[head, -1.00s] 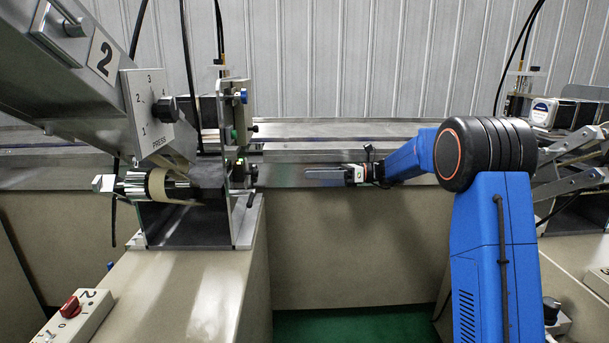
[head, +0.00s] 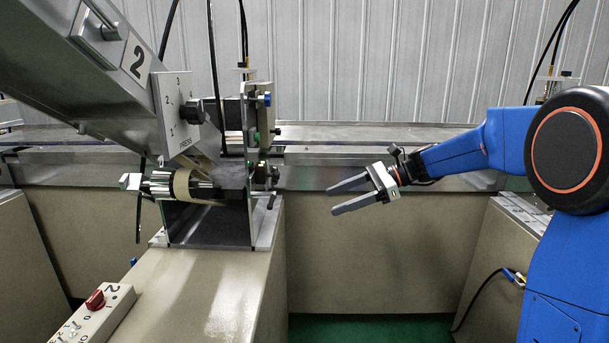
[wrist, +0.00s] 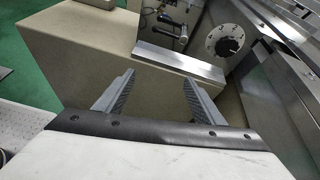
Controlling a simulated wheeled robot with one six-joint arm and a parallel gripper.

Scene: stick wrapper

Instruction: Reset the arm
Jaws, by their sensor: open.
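My gripper (head: 350,195) is at the middle right of the head view, in front of the long metal conveyor. Its two grey fingers point left and are spread apart with nothing between them. In the wrist view the open fingers (wrist: 150,92) also stand apart and empty, above a beige machine cabinet. My blue arm reaches in from the right of the head view with its forearm slanting down to the left. The gripper touches nothing that I can see.
The stick wrapper machine (head: 212,205) marked 2 stands on the left, with a press dial (head: 188,112) and rollers. A control box (head: 90,318) with a red knob sits at lower left. A beige cabinet (head: 500,270) stands at right. The gap over the green floor (head: 370,328) is clear.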

